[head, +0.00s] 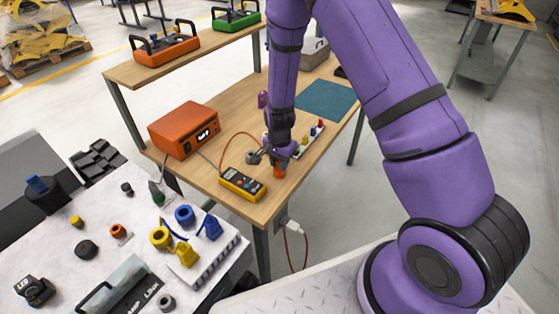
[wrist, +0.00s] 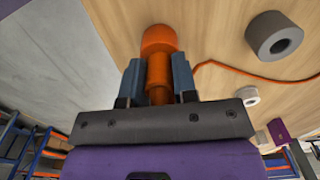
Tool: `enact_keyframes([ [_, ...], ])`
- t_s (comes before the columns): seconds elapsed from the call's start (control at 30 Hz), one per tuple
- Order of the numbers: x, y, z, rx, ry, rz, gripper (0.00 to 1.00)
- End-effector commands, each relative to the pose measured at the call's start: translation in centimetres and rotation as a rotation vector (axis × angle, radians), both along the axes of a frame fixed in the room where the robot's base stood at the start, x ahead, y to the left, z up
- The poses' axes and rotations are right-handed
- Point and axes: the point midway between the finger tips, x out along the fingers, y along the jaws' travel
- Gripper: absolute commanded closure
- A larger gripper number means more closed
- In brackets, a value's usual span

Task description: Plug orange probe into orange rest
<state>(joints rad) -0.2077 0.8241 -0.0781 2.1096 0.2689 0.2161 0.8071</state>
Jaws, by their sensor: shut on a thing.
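My gripper (wrist: 158,80) is shut on the orange probe (wrist: 159,72), whose narrow body shows between the two blue-grey fingers in the wrist view. A wider orange cylinder, which looks like the orange rest (wrist: 158,38), lies directly beyond the probe and in line with it. The two meet or overlap in the picture; whether the probe's tip is inside, and how deep, I cannot tell. In the head view my gripper (head: 281,153) is low over the wooden table's front right part, with the orange rest (head: 279,171) just below it. The fingers mostly hide the probe there.
A grey ring-shaped rest (wrist: 273,36) stands near the orange one. A yellow multimeter (head: 242,184) lies to the left, with an orange cable (head: 235,135) behind it. An orange box (head: 184,128) stands at the table's left. A strip with coloured pieces (head: 311,138) is behind my gripper.

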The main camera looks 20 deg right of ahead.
Motion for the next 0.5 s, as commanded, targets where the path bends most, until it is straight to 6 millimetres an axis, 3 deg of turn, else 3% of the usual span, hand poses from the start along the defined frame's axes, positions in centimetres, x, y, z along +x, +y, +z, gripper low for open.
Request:
enact_keyframes([
  [0.07,0.0,0.0,-0.15,0.0,0.0,0.0,0.96],
  [0.1,0.01,0.01,-0.11,0.0,0.0,0.0,0.64],
  [0.2,0.0,0.0,-0.11,0.0,0.0,0.0,0.44],
  [0.5,0.01,-0.01,0.03,0.0,0.0,0.0,0.44],
])
